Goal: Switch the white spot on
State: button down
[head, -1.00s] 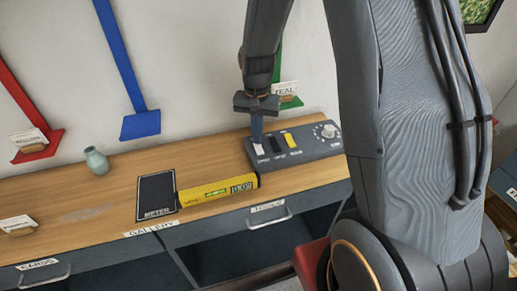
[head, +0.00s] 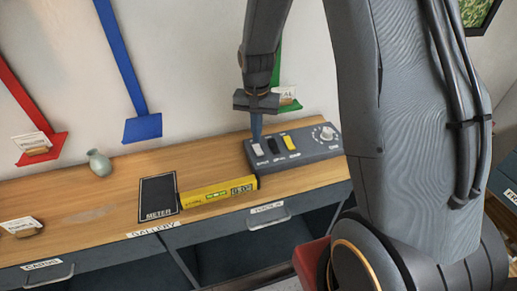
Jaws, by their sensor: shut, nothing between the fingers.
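The grey switch box (head: 312,153) stands on the wooden counter at the right. It has a white rocker switch (head: 258,150) at its left, a black one (head: 273,146) beside it, a yellow one (head: 290,143), and a round dial (head: 326,134) at the right end. My gripper (head: 256,139) points down, shut and empty, with its fingertips at the back edge of the white switch. I cannot tell whether the tips touch it. The labels below the switches are too small to read surely.
A yellow meter (head: 218,191) lies in front of the box, next to a black METER mat (head: 158,195). A small vase (head: 99,163) stands at the back left. The counter's left middle is clear.

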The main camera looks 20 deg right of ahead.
aim_at(257, 148)
jog(key=shift+r+p, duration=1.55)
jog(key=shift+r, duration=0.7)
jog(key=s+r+n+b, duration=0.2)
jog(key=s+n, duration=0.1)
jog(key=s, duration=0.5)
jog(key=s+r+n+t+b, duration=0.1)
jog(key=s+r+n+b, duration=0.1)
jog(key=s, duration=0.7)
jog(key=shift+n, duration=0.5)
jog(key=shift+s+d, duration=0.1)
jog(key=shift+d, duration=0.05)
